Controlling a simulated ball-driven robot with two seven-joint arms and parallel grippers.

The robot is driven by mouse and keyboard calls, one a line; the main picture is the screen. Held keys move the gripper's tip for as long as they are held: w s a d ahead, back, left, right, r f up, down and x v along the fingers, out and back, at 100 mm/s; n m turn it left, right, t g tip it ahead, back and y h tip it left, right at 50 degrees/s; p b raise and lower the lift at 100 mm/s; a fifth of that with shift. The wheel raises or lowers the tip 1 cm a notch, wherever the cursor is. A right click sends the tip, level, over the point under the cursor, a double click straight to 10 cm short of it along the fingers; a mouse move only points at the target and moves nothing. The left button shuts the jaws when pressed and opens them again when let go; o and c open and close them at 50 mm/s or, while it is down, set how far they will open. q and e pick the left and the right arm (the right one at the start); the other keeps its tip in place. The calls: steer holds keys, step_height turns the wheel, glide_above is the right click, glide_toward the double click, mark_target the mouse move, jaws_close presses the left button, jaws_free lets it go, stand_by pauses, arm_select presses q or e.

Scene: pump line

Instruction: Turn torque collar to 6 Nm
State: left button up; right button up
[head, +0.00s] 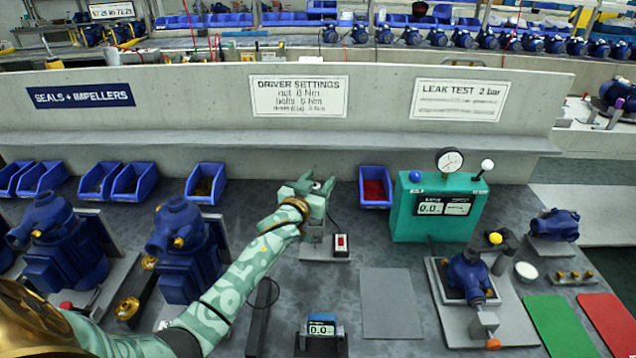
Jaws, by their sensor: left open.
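My left gripper (318,186) is open, above the bench in the middle of the head view, with its patterned arm coming in from the lower left. A grey upright part stands directly under and behind it, mostly covered by the gripper. I cannot make out a torque collar; it may be hidden there. A small box with a red display or switch (341,243) sits just below and right of the gripper. A blue device with a display reading about 0.0 (322,330) stands at the front. My right gripper is not in view.
A driver settings sign (299,97) hangs on the back wall. A teal leak tester (408,225) with a gauge stands to the right. Blue pumps (183,250) stand at left, blue bins (375,187) along the wall. A bare grey mat (391,303) lies front centre.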

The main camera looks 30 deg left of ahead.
arm_select(q)
steer(key=c, duration=1)
steer(key=n+y, duration=0.2)
steer(key=y, duration=0.1)
steer(key=shift+a+g+y+b, duration=0.15)
steer(key=shift+g+y+b, duration=0.15)
steer(key=shift+g+b, duration=0.1)
steer(key=o, duration=1)
steer(key=shift+s, duration=0.1)
